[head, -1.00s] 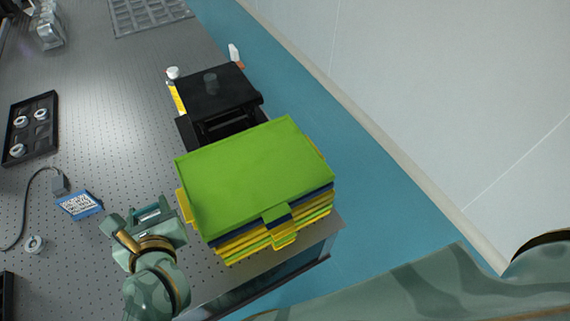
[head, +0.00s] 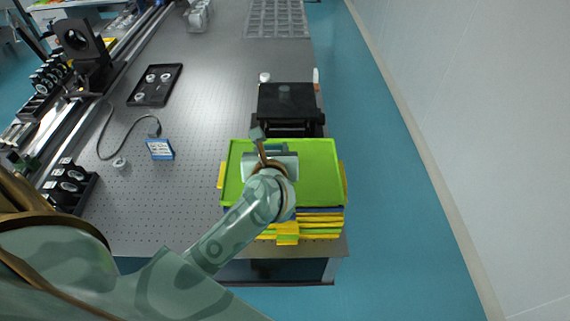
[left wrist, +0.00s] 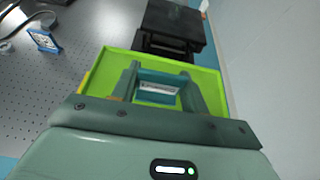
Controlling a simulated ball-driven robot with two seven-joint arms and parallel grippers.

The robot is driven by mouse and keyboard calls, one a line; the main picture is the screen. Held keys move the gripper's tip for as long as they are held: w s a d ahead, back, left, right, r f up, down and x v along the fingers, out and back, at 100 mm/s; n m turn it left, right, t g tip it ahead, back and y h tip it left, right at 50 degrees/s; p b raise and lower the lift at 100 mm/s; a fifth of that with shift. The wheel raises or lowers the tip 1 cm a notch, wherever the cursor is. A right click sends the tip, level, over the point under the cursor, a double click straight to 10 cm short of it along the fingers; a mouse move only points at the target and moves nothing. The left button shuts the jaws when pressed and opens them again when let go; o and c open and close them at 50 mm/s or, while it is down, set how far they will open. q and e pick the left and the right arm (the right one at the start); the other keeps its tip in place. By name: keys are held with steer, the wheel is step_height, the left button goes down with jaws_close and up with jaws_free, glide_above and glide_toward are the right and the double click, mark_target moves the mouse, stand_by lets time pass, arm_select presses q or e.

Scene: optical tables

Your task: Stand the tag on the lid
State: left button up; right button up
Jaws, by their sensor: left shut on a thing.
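The green lid (head: 318,170) lies flat on top of a stack of trays with yellow, green and dark blue edges. It also shows in the left wrist view (left wrist: 208,83). My left gripper (head: 274,151) is over the left-middle part of the lid. In the left wrist view my left gripper (left wrist: 158,76) is shut on the tag (left wrist: 157,88), a teal piece with a white, lettered label facing the camera. I cannot tell whether the tag touches the lid. My right gripper is out of view.
A black device (head: 287,100) stands just behind the stack. A blue-framed card (head: 159,149) stands on the perforated table to the left, near a cable and a small ring (head: 119,163). A black tray (head: 155,85) holds several rings. Floor lies beyond the right table edge.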

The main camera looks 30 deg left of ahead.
arm_select(q)
steer(key=w+f, duration=0.4)
steer(key=f, duration=0.1)
steer(key=shift+b, duration=0.4)
steer(key=f, duration=0.3)
steer(key=shift+w+d+f, duration=0.1)
steer(key=shift+w+f, duration=0.1)
steer(key=shift+f, duration=0.05)
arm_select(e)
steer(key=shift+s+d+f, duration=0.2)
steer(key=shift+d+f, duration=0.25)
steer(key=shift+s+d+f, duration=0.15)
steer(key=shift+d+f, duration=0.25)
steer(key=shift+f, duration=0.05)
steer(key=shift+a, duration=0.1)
arm_select(q)
steer(key=shift+b, duration=0.35)
steer(key=o, duration=1)
steer(key=shift+f, duration=0.1)
steer(key=shift+c, duration=0.2)
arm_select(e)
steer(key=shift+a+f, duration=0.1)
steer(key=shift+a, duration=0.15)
